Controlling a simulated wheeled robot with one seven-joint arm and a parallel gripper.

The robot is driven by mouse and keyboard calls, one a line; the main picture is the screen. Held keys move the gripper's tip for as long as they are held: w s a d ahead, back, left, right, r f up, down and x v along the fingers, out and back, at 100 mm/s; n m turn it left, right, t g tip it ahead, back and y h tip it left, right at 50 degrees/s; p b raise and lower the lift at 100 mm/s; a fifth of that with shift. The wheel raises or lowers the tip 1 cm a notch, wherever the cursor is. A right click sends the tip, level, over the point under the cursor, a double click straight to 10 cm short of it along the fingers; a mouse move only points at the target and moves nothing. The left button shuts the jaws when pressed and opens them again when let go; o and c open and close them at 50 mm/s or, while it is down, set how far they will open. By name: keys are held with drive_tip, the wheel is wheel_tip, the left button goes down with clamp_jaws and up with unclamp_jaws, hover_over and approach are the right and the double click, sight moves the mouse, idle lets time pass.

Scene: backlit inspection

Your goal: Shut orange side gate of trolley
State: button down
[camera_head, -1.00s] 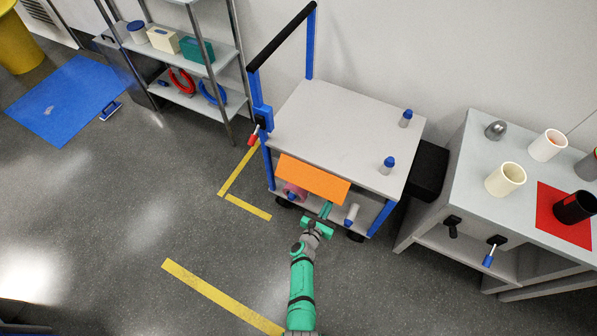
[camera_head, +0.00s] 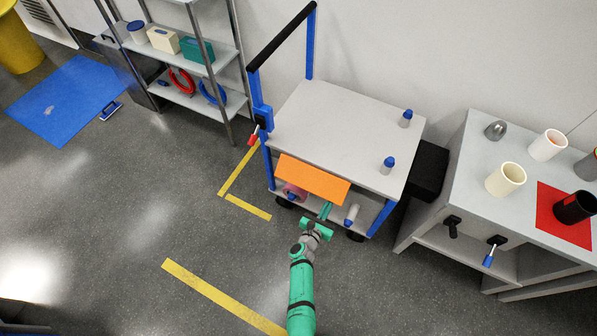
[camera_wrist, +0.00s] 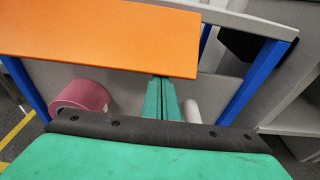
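The trolley (camera_head: 330,128) has a grey top, blue posts and a black handle bar, and stands against the wall. Its orange side gate (camera_head: 313,180) sticks out from the near side below the top, tilted outward, and the lower shelf shows beneath it. In the wrist view the gate (camera_wrist: 100,36) spans the upper left. My gripper (camera_head: 327,211) is at the near side of the trolley, just below the gate's lower right edge. In the wrist view its green fingers (camera_wrist: 162,99) are side by side, closed together with nothing seen between them. Their tips reach the gate's lower edge; contact cannot be told.
A pink roll (camera_wrist: 81,96) and a white bottle (camera_head: 351,214) are on the lower shelf, on either side of my fingers. Two blue-capped bottles (camera_head: 388,165) stand on the trolley top. A grey bench (camera_head: 470,180) is to the right.

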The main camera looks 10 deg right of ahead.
sight(331, 199)
drive_tip(key=shift+a+r, duration=0.1)
drive_tip(key=shift+r, duration=0.5)
drive_tip(key=shift+s, duration=0.1)
drive_tip(key=shift+s+a+r, duration=0.15)
drive_tip(key=shift+s+r, duration=0.05)
drive_tip(key=shift+r, duration=0.25)
drive_tip(key=shift+s+a+r, duration=0.15)
drive_tip(key=shift+s+r, duration=0.05)
drive_tip(key=shift+r, duration=0.25)
drive_tip(key=shift+r, duration=0.1)
drive_tip(key=shift+s+a+r, duration=0.1)
drive_tip(key=shift+s+r, duration=0.05)
drive_tip(key=shift+r, duration=0.35)
drive_tip(key=shift+s+a+r, duration=0.1)
drive_tip(key=shift+r, duration=0.4)
